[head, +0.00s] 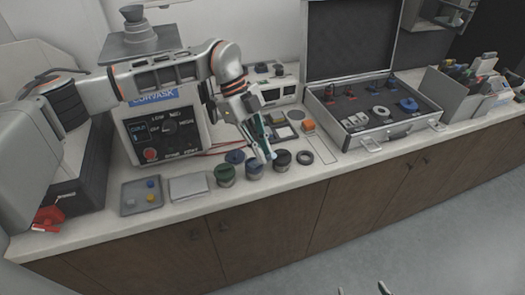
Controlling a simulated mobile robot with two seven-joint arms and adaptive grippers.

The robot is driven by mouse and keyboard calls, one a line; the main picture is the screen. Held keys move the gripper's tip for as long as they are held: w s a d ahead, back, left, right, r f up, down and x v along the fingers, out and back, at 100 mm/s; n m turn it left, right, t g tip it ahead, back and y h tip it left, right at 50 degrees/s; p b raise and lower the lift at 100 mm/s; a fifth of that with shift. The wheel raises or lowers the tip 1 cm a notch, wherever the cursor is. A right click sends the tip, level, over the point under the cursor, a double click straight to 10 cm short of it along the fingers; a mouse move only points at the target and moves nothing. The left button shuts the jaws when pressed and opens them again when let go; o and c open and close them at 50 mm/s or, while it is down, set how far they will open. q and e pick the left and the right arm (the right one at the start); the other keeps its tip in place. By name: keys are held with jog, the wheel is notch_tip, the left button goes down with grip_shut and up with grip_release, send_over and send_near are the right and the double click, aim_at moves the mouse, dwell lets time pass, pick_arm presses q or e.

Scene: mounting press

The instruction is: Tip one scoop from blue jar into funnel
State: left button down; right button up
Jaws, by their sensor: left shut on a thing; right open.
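The blue jar (253,171) stands on the counter between a green jar (225,176) and a dark jar (283,163). My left gripper (265,147) points down just above and behind the blue and dark jars. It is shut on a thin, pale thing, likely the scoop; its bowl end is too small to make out. A grey funnel-like piece (140,32) sits on top of the press (165,130), behind my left arm. My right gripper (364,289) shows only as two separate fingertips at the bottom edge, open and empty, over the floor.
A blue lid (235,156) and a black ring (305,157) lie near the jars. A grey tray (142,197) with small pieces and a pale cloth (188,187) lie left. An open case (372,110) stands right. The counter's front strip is clear.

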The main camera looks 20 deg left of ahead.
pick_arm(q)
jog(key=shift+r+p, duration=1.05)
jog(key=shift+r, duration=1.55)
